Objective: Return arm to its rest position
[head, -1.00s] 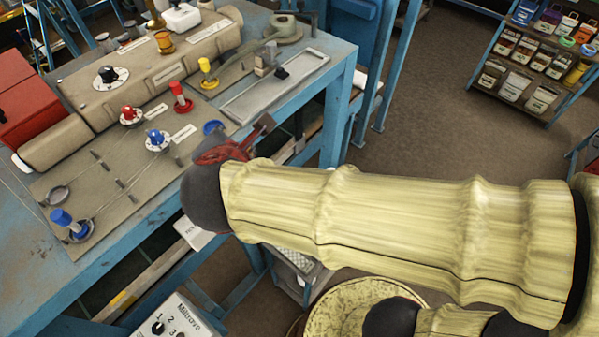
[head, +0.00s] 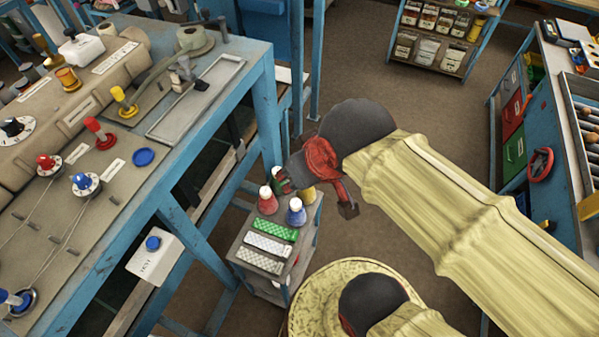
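My arm, in a pale yellow sleeve with dark joints, reaches in from the lower right in the head view. My gripper (head: 343,192) is at its end, a red and dark piece hanging over the floor just right of a small cart. It is clear of the blue bench. Its fingers are small and partly hidden by the wrist, so whether they are open or shut does not show. I see nothing held in it.
A blue workbench (head: 215,125) with knobs and levers fills the left. A small cart (head: 262,258) with bottles and patterned blocks stands close by the gripper. A blue cabinet (head: 545,125) stands at the right, a shelf rack (head: 437,35) at the back. Open floor (head: 400,105) lies between.

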